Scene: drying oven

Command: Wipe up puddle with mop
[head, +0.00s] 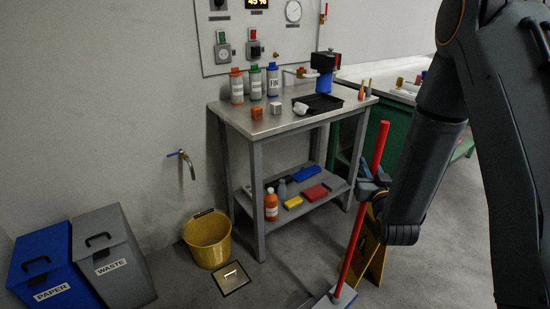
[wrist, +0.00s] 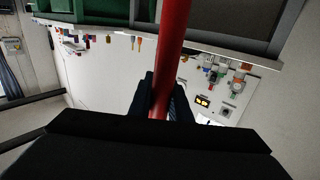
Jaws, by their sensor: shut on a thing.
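The mop has a long red handle (head: 354,240) that stands tilted, its top leaning right. Its pale mop head (head: 338,297) is at the bottom edge of the head view, at floor level and partly cut off. My gripper (head: 373,188) is shut on the upper part of the red handle. In the wrist view the handle (wrist: 172,60) runs up from between my dark fingers (wrist: 168,105). I cannot make out the puddle clearly; the floor left of the mop head looks darker.
A steel workbench (head: 275,122) with bottles and a black tray stands behind the mop. A yellow bucket (head: 209,240), a floor drain cover (head: 231,278) and blue (head: 62,268) and grey (head: 112,258) bins are left. A yellow floor sign (head: 376,262) stands close behind the handle.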

